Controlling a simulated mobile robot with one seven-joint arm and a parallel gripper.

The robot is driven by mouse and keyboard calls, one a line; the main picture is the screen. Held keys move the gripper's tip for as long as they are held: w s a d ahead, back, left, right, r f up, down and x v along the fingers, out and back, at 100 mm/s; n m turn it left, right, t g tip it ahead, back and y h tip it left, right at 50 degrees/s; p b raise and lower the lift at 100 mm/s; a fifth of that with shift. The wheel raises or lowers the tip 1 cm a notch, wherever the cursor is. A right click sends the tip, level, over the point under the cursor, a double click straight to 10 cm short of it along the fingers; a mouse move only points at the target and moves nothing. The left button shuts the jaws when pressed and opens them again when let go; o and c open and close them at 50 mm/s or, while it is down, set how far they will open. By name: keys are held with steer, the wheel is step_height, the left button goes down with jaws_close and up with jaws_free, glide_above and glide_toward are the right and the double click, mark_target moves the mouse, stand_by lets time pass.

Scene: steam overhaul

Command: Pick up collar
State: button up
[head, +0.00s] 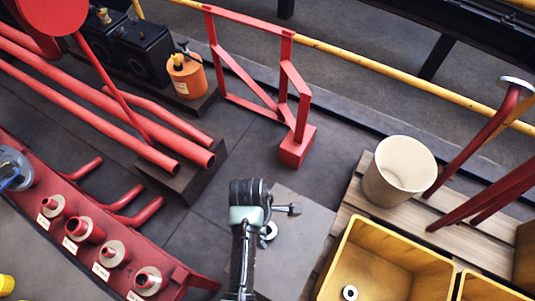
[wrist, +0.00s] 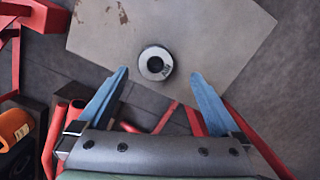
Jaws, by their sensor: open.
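In the head view a pale ring (head: 271,230), likely the collar, shows partly behind my arm on the grey plate (head: 300,228). My fingertips are not clear there.
A yellow bin (head: 352,230) stands right of the plate with another ring (head: 349,292) inside. A cream bucket (head: 398,172) stands on wooden slats. A red rack (head: 120,235) with several labelled flanged fittings is at left.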

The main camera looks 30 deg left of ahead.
mark_target(269, 233)
steer(key=f, duration=0.1)
steer(key=f+b, duration=0.1)
steer(key=f, duration=0.1)
steer(key=f+b, duration=0.1)
steer(key=f, duration=0.1)
steer(key=shift+w+d, duration=0.15)
steer(key=shift+w, duration=0.2)
steer(key=shift+c, duration=0.3)
jaws_close()
